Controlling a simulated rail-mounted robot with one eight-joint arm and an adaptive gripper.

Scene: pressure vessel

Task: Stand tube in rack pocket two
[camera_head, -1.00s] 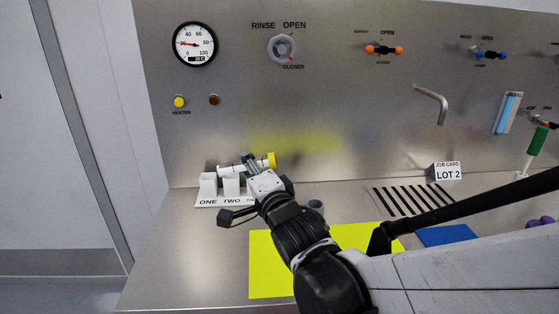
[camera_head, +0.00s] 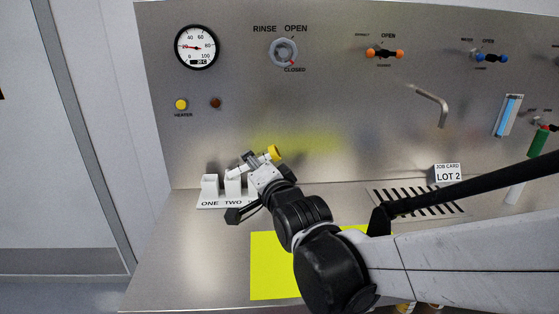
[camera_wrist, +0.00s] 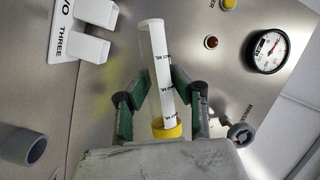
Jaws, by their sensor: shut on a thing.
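The tube (camera_head: 236,173) is white with a yellow cap (camera_head: 275,153). My gripper (camera_head: 250,165) is shut around it. The tube is tilted, cap end up to the right, open space under its lower left end near the top of pocket two. The white rack (camera_head: 212,203) stands on the counter with labels ONE and TWO visible; pocket three is mostly hidden by my gripper. In the wrist view the tube (camera_wrist: 158,60) lies between my green fingers, cap toward the palm, and the rack (camera_wrist: 65,35) with its THREE label is at upper left, apart from the tube.
A yellow mat (camera_head: 270,275) lies in front, partly under my arm. A grey cup (camera_wrist: 22,146) shows in the wrist view. The back panel carries a gauge (camera_head: 197,46) and valves.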

